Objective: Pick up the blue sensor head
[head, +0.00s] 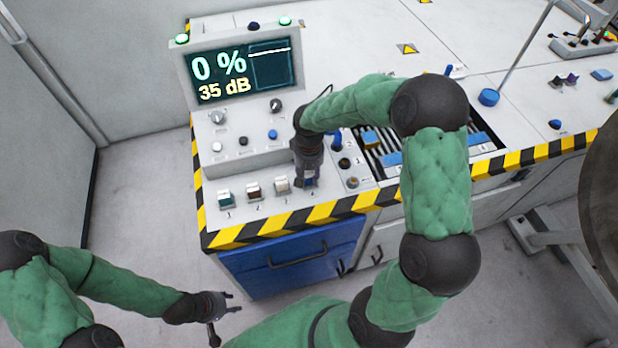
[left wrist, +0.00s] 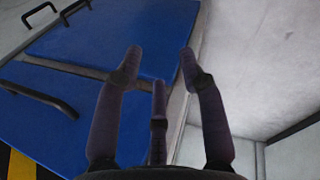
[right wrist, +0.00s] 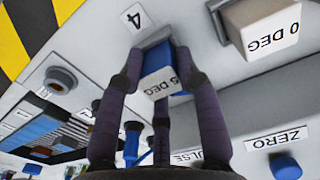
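The blue sensor head (right wrist: 157,84) is a small blue block with a pale face whose label is partly covered and ends in "5 DEG". It sits in the slot marked 4 on the grey console, also visible in the head view (head: 309,181). My right gripper (right wrist: 160,70) reaches down over it, with two fingers on either side and the third in front. Its fingers look spread; contact with the block is unclear. My left gripper (head: 226,304) is open and empty, low in front of the blue drawers (left wrist: 110,40).
Slots beside it hold a green head (head: 226,197), a brown head (head: 254,191) and a pale "0 DEG" head (right wrist: 258,22). A screen (head: 243,70) reading 0 % and 35 dB stands behind.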

